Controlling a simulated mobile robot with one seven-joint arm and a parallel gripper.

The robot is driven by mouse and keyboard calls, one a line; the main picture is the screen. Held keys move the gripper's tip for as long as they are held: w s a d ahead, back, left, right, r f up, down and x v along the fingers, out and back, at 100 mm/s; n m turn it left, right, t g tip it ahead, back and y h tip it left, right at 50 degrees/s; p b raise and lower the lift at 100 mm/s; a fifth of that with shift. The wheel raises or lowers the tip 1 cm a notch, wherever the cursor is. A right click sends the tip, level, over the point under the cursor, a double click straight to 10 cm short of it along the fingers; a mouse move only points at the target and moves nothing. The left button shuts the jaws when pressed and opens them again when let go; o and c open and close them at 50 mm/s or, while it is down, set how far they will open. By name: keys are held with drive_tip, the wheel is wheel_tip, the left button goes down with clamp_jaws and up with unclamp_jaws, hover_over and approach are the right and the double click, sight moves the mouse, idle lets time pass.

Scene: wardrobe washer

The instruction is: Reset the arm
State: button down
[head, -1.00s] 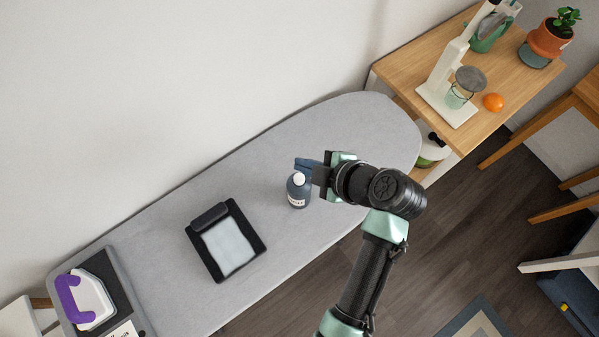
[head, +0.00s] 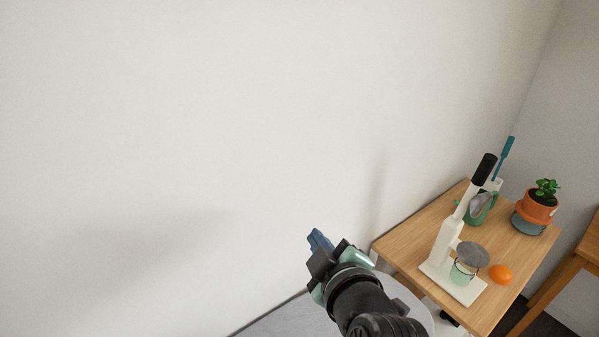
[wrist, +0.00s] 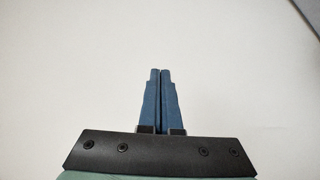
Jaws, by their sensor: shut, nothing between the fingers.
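My gripper (head: 318,240) shows at the lower middle of the head view, raised above the grey ironing board, with its blue fingers pointing up and left toward the wall. In the wrist view my gripper (wrist: 161,75) has its two blue fingers side by side, shut, with nothing between them. Only plain pale wall fills the space in front of the fingertips. The rest of my arm runs out of the bottom of the head view.
The ironing board (head: 290,318) shows only at the bottom edge. The wall (head: 200,120) is bare.

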wheel_tip(320, 180, up, 14)
drive_tip(key=m+t+h+b, duration=0.1)
drive_tip(key=m+t, duration=0.3)
drive_tip(key=t, duration=0.1)
drive_tip(key=s+a+r+m+t+h+b, duration=0.1)
drive_tip(key=s+r+m+t, duration=0.3)
drive_tip(key=r, duration=0.7)
drive_tip(key=s+a+r+m+t+h+b, duration=0.1)
drive_tip(key=s+r+m+t, duration=0.3)
drive_tip(key=s+r, duration=0.5)
wheel_tip(320, 180, up, 4)
drive_tip(key=shift+s+a+f+t+b, duration=0.15)
drive_tip(key=shift+a+f+t+b, duration=0.15)
drive_tip(key=shift+a+t, duration=0.3)
drive_tip(key=shift+d, duration=0.1)
